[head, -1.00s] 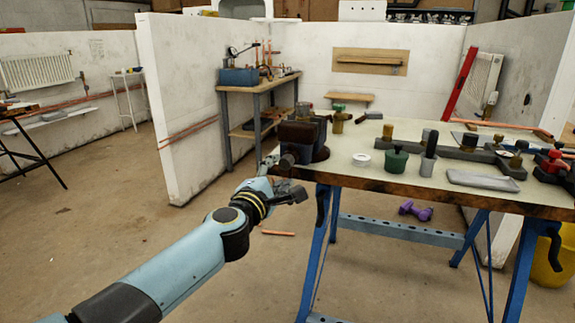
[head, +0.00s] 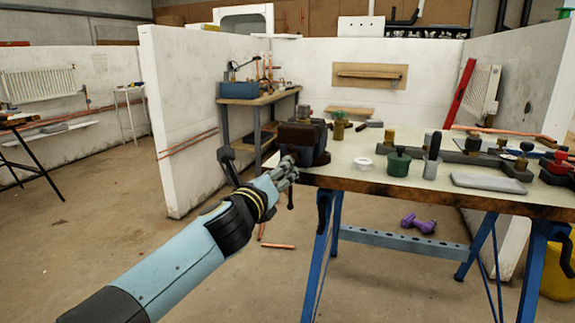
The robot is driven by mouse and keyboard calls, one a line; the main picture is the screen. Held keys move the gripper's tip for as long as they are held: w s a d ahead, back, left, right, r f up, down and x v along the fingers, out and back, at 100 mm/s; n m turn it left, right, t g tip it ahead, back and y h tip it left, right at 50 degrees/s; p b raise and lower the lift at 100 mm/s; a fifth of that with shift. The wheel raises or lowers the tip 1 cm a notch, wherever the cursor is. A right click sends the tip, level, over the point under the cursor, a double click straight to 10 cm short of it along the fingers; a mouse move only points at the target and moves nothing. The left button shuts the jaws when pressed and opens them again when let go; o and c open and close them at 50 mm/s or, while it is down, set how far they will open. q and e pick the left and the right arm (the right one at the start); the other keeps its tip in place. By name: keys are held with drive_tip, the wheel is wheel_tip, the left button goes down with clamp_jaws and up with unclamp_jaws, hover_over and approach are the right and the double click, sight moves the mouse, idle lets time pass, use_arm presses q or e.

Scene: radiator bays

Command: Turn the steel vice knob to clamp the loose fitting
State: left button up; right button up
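The dark vice (head: 303,142) is mounted at the left front corner of the workbench (head: 365,180). My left gripper (head: 287,172) is at the vice's front, by the bench corner, where the steel knob and handle sit. A thin dark bar (head: 290,196) hangs just below the gripper, probably the vice handle. The gripper covers the knob, and I cannot tell whether the fingers are closed on it. A small brass fitting (head: 339,128) stands just right of the vice; I cannot tell whether it is the loose fitting. My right gripper is out of view.
On the bench are a white tape roll (head: 363,163), a green-based pot (head: 398,163), a grey tray (head: 488,183) and a red-topped tool (head: 557,165). Purple dumbbells (head: 418,223) lie on the floor beneath. Copper pipe pieces (head: 277,246) lie on the floor. Floor left of the bench is mostly clear.

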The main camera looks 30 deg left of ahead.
use_arm(q)
drive_tip(key=shift+x, duration=2.5)
clamp_jaws()
